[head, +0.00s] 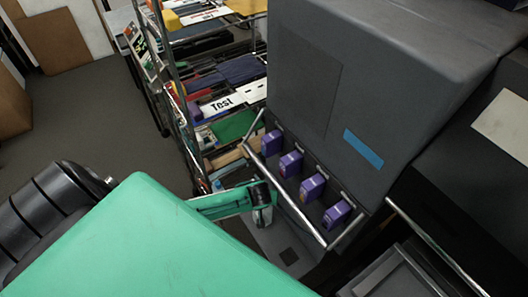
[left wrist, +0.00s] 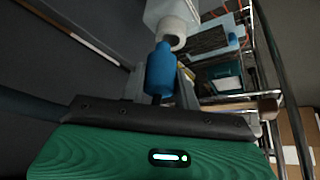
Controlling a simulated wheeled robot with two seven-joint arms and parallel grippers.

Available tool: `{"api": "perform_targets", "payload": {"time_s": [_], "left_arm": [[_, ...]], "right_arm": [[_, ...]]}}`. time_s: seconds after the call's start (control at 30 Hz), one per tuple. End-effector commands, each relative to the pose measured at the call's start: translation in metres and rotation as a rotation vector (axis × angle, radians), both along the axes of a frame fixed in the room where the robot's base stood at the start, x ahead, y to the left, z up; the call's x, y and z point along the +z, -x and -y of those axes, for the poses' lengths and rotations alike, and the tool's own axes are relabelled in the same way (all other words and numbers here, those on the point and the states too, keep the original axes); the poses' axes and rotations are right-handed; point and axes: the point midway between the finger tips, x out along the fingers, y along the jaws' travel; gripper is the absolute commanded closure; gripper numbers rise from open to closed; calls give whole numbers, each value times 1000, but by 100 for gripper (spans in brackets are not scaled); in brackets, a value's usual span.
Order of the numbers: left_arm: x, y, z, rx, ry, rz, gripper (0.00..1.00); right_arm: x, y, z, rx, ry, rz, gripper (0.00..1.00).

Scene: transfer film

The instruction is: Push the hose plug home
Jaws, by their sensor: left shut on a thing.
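The blue hose plug (left wrist: 160,72) is between the fingers of my left gripper (left wrist: 161,90) in the left wrist view, and the gripper is shut on it. The plug's far end points at a white fitting with a round, ringed opening (left wrist: 175,38). The tip overlaps the ring's lower edge in the picture; I cannot tell whether it touches or is inside. In the head view my left gripper (head: 262,208) is beside the dark machine's front rail, and the plug cannot be made out there. My right gripper is not in view.
A dark grey machine (head: 305,75) stands at the right, with several purple cartridges (head: 312,187) behind a metal rail (head: 290,205). A metal rack with files and a "Test" label (head: 222,104) stands behind my gripper. Open floor (head: 95,120) lies at the left.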

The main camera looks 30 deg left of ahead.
Motion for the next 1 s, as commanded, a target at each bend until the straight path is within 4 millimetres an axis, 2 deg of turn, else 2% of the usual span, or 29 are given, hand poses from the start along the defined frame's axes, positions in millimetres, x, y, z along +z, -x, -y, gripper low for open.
{"api": "perform_targets", "payload": {"time_s": [1.0], "left_arm": [[0,0,0,-1,0,0,95]], "right_arm": [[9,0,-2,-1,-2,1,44]]}}
